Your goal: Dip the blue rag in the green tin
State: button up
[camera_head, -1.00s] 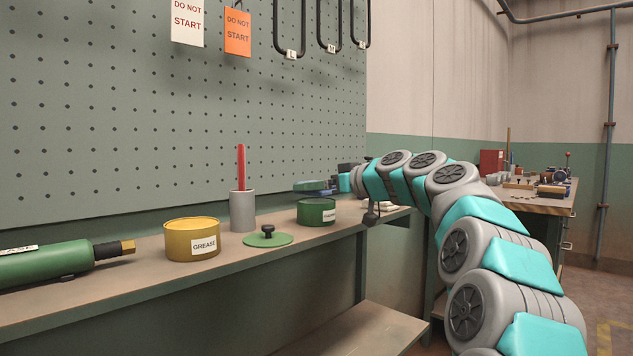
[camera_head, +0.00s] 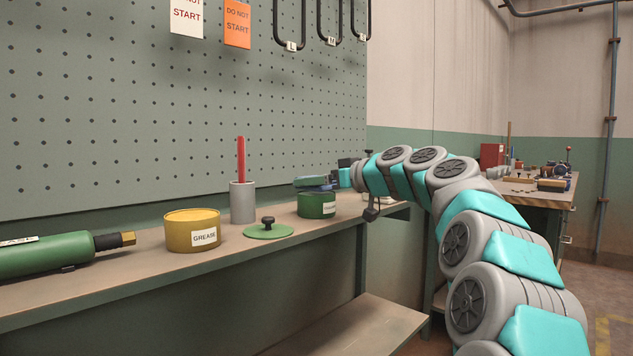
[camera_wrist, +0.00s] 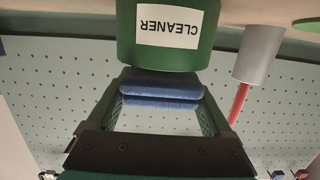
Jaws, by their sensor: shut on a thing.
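The green tin (camera_head: 309,207) stands on the bench shelf with its top open. In the wrist view, which is upside down, the tin (camera_wrist: 123,35) shows its CLEANER label. The blue rag (camera_wrist: 160,88) is a folded pad between my gripper's fingers. My gripper (camera_head: 313,182) is shut on the rag and holds it level, right over the tin's mouth in the head view. The rag's underside is close to the rim; I cannot tell whether it touches or is slightly inside. The tin's contents are hidden.
A green lid (camera_head: 270,231) with a black knob lies left of the tin. A grey cup (camera_head: 243,204) with a red stick, a yellow GREASE tin (camera_head: 178,236) and a green tool (camera_head: 45,258) stand further left. A pegboard (camera_head: 150,110) rises behind.

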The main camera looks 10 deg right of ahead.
jog(key=shift+f+b, duration=0.7)
jog(key=shift+b, duration=0.2)
dwell(2.2)
jog(key=shift+r+p, duration=2.15)
jog(key=shift+r, duration=1.55)
